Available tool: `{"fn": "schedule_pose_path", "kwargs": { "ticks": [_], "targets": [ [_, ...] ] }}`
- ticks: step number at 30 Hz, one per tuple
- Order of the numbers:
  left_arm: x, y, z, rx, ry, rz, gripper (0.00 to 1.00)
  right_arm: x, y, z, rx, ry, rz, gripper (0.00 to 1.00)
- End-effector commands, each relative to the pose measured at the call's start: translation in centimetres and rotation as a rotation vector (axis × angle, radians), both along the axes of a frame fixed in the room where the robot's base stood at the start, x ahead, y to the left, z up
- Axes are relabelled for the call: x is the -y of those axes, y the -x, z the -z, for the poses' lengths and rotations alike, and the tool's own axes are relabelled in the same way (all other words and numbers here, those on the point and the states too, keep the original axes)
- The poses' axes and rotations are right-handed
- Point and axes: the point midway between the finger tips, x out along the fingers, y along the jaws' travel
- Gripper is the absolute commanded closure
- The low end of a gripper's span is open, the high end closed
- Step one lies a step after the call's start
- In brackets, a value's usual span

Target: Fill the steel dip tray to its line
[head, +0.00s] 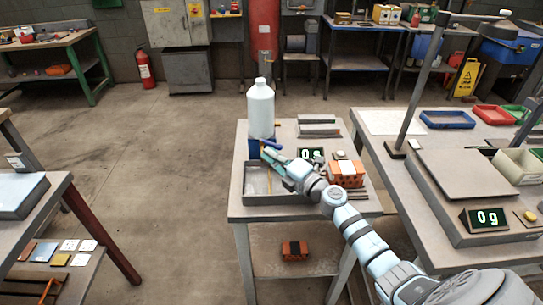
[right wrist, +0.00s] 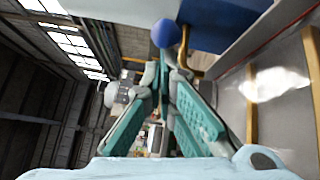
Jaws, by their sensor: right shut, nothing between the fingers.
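The grey steel dip tray (head: 270,199) lies at the front left of the middle table; it also shows in the right wrist view (right wrist: 230,115), with a bright glare inside. I cannot make out its line or a liquid level. A white bottle (head: 261,110) stands upright behind it on a blue stand (head: 253,149). A brass tap (right wrist: 184,62) with a round blue knob (right wrist: 166,33) shows in the right wrist view. My right gripper (head: 268,152) is shut and empty, its fingertips close to the knob; contact is unclear. My left gripper is not in view.
An orange hollow brick (head: 346,174) and a small display (head: 311,154) stand right of the tray. Another brick (head: 294,250) lies on the lower shelf. The right table holds a scale (head: 485,219) reading 0 g. Floor left of the table is clear.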

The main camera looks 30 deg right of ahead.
Motion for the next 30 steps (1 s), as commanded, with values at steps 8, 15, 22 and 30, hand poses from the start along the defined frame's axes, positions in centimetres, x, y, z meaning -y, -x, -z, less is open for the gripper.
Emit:
{"fn": "schedule_pose_path", "kwargs": {
  "ticks": [8,15,22,30],
  "targets": [
    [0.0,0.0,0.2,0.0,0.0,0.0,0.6,0.1,0.0,0.0,0.0,0.0,-0.009,1.0],
    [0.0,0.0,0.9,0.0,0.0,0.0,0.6,0.4,0.0,0.0,0.001,0.0,-0.054,1.0],
    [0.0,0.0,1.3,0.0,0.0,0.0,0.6,0.7,0.1,0.1,0.001,0.001,-0.087,1.0],
    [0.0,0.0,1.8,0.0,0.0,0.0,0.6,1.0,0.1,0.0,0.001,0.001,-0.133,1.0]
  ]
}}
